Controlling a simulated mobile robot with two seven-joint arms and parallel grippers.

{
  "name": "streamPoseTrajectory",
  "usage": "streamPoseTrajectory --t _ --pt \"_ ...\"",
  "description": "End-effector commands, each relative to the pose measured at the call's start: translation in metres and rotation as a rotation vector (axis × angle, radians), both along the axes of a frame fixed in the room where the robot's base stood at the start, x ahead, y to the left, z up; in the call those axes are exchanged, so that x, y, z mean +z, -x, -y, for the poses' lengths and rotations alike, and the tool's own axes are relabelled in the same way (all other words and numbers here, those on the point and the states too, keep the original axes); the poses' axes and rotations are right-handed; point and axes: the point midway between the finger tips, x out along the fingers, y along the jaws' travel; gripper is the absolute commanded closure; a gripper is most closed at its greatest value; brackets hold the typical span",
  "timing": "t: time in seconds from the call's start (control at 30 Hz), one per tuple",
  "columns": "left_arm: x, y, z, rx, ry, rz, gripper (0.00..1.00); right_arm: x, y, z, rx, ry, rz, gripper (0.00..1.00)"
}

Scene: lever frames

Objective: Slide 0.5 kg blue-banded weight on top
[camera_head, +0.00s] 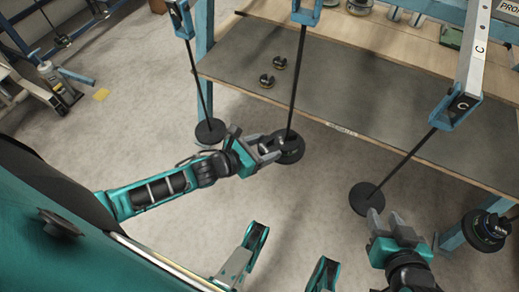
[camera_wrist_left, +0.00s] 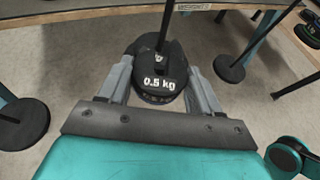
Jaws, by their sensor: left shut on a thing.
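The dark 0.5 kg weight (camera_head: 291,146) is at the lower end of the middle hanging rod (camera_head: 299,80). Its white "0.5 kg" label faces me in the left wrist view (camera_wrist_left: 158,82); I cannot make out a blue band. My left gripper (camera_head: 273,150) is shut on the weight, with one finger on each side in the left wrist view (camera_wrist_left: 161,88). The rod stands at the weight's far side. A dark disc shows around and below the weight; whether they touch is unclear. My right gripper (camera_head: 386,220) is open and empty near the right rod's disc.
A left rod ends in a bare disc (camera_head: 210,131), and a right rod in another (camera_head: 366,199). Two small weights (camera_head: 273,72) lie on the grey tabletop (camera_head: 340,85). Dark weights (camera_head: 485,230) hang at the far right.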

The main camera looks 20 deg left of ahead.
Motion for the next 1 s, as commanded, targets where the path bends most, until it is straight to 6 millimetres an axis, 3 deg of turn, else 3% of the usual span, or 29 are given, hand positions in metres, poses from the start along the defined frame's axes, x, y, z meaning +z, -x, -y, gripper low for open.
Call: streamPoseTrajectory --t 0.33,1.0 --pt "0.002 -0.020 0.010 -0.001 0.004 0.006 0.76 -0.004 0.000 -0.001 0.003 -0.002 0.000 0.62" --pt "0.002 -0.024 0.012 0.000 0.003 0.004 0.76 -0.003 -0.001 0.000 0.010 0.005 0.004 0.62"
